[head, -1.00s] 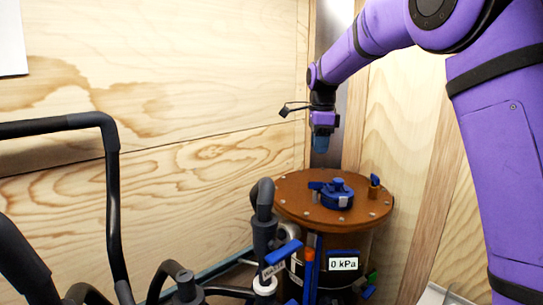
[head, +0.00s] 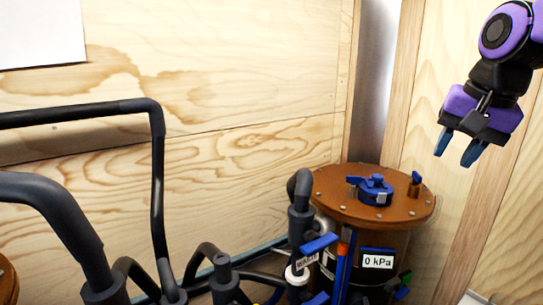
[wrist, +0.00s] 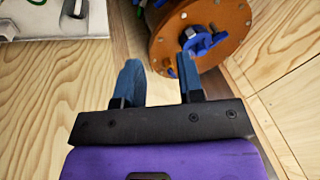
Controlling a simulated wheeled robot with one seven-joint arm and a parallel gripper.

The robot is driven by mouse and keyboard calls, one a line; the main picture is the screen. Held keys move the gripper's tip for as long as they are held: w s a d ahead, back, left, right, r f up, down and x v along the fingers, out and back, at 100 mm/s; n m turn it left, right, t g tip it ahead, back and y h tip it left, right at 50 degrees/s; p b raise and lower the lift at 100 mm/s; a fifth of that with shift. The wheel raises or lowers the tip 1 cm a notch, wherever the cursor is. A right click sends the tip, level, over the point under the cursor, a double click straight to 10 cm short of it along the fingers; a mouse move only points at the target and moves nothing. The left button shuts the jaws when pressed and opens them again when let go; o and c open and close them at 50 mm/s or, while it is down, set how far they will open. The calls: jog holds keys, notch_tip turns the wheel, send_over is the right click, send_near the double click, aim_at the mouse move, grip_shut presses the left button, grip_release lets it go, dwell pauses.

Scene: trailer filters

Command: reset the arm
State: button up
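My gripper (head: 457,150) is raised at the upper right in the head view, in front of the wooden wall. Its two blue fingers are apart with nothing between them. It is to the right of and above the filter vessel, clear of it. In the wrist view my gripper (wrist: 157,80) also shows open and empty, with the round brown lid beyond its fingers. Most of my arm is out of the head view, past the right edge.
The filter vessel's brown lid (head: 335,200) carries a blue knob (head: 375,190) and a small brass fitting (head: 415,184). A display (head: 377,261) reads 0 kPa. Black pipes (head: 155,190) and a blue-handled valve (head: 318,244) stand to its left. Plywood walls enclose the corner.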

jog(key=s+f+n+t, duration=0.1)
jog(key=s+f+n, duration=0.1)
jog(key=s, duration=0.4)
jog(key=s+f+n+h, duration=0.1)
jog(key=s+f+n, duration=0.2)
jog(key=s, duration=0.3)
jog(key=shift+s+d+n+t, duration=0.2)
jog(key=shift+n+t, duration=0.2)
jog(key=shift+n, duration=0.4)
